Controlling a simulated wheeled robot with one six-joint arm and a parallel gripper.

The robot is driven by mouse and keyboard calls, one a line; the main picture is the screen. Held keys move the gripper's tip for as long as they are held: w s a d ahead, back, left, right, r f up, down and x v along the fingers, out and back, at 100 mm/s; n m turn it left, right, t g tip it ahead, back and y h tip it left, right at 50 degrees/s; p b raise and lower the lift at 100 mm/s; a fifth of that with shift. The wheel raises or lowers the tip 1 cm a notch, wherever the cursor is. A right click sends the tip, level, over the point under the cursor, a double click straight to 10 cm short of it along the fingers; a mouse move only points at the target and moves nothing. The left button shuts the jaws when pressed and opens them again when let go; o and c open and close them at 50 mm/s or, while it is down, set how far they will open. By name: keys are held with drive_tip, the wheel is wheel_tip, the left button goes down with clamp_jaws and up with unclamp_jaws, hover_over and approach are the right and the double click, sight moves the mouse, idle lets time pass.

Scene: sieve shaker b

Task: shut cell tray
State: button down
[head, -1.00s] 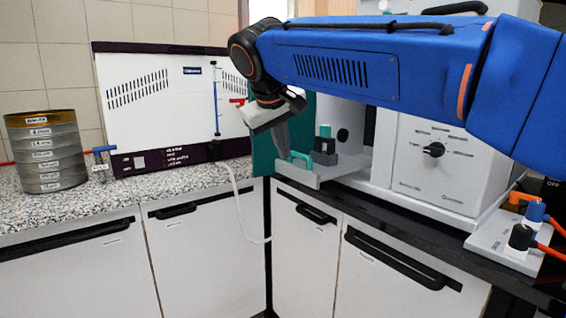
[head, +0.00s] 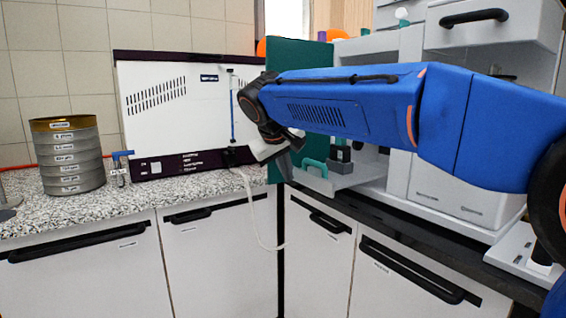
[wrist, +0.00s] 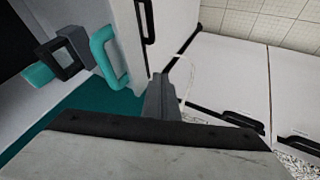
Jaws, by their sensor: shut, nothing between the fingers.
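The cell tray (head: 352,182) is a light grey drawer that stands out from the front of the instrument. It has a teal handle (head: 314,167) on its front and a dark block with a teal part (head: 340,153) on it. In the wrist view the handle (wrist: 107,55) is at the upper middle left, and the tray (wrist: 75,88) is behind it. My gripper (head: 287,172) is shut and empty, just left of the handle in the head view. In the wrist view its fingers (wrist: 162,100) are to the right of the handle, apart from it.
A teal panel (head: 300,85) stands upright beside the tray, close behind my gripper. A white unit (head: 185,110) with a hanging white cable (head: 250,205) and a sieve stack (head: 72,158) are on the left counter. Cabinet doors (head: 210,260) lie below.

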drive_tip(key=shift+w+d+r, duration=0.1)
drive_tip(key=shift+w+d, duration=0.45)
drive_tip(key=shift+d, duration=0.25)
drive_tip(key=shift+w+d+r, duration=0.1)
drive_tip(key=shift+w+d, duration=0.4)
drive_tip(key=shift+d, duration=0.25)
drive_tip(key=w+d, duration=0.4)
drive_tip(key=d, duration=0.1)
drive_tip(key=w+d, duration=0.4)
drive_tip(key=d, duration=0.2)
drive_tip(key=w+d, duration=0.4)
drive_tip(key=d, duration=0.2)
drive_tip(key=shift+w+d+f, duration=0.1)
drive_tip(key=shift+w+d, duration=0.1)
drive_tip(key=shift+w, duration=0.15)
drive_tip(key=shift+w+d, duration=0.15)
drive_tip(key=shift+d, duration=0.15)
